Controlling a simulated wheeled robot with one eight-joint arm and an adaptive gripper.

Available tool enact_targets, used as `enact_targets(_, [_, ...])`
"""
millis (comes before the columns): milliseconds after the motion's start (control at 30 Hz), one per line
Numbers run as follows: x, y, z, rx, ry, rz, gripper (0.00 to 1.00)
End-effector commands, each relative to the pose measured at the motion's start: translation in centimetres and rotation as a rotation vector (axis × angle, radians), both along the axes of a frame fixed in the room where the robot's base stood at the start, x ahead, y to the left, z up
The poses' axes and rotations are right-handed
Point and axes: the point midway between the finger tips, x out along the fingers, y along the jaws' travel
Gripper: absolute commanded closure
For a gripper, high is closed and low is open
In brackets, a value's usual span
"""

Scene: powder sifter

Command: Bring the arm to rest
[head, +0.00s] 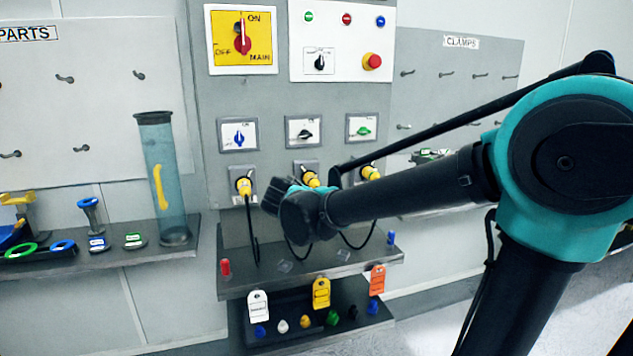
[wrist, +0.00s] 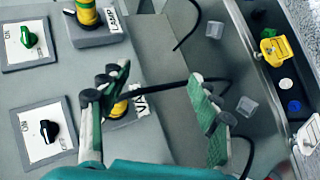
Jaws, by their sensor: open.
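My arm reaches in from the right of the head view, over the front of the grey control panel (head: 290,120). Its wrist end is near the middle yellow plug (head: 311,179), and it hides most of my fingers there. In the wrist view my gripper (wrist: 163,90) is open, its two green-padded fingers spread wide. A yellow plug (wrist: 119,109) shows partly behind the left finger. A black cable crosses the gap between the fingers, behind them. Nothing is held. I cannot tell whether a finger touches the plug.
Yellow plugs also stand left (head: 244,186) and right (head: 371,172). A shelf (head: 310,275) below carries a red peg (head: 225,267) and clear blocks. A lower tray holds tags (head: 321,294) and coloured caps. A clear tube (head: 166,190) stands on the left shelf.

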Motion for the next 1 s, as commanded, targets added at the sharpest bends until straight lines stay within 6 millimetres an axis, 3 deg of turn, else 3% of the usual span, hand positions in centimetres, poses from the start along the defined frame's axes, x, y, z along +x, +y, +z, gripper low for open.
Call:
enact_targets(33, [-0.8, -3.2, -2.0, 0.048, 0.04, -0.055, 0.37])
enact_targets(200, [-5.2, -11.0, -9.0, 0.246, 0.174, -0.223, 0.37])
enact_targets(400, [-12.2, -16.7, -16.2, 0.508, 0.29, -0.412, 0.37])
enact_targets(533, [-16.8, -18.4, -19.9, 0.685, 0.338, -0.519, 0.37])
enact_targets(700, [-21.0, -18.7, -22.9, 0.87, 0.367, -0.614, 0.37])
enact_targets(833, [-22.5, -18.4, -23.9, 0.947, 0.375, -0.645, 0.37])
enact_targets(1000, [-22.9, -18.3, -24.1, 0.97, 0.377, -0.654, 0.37])
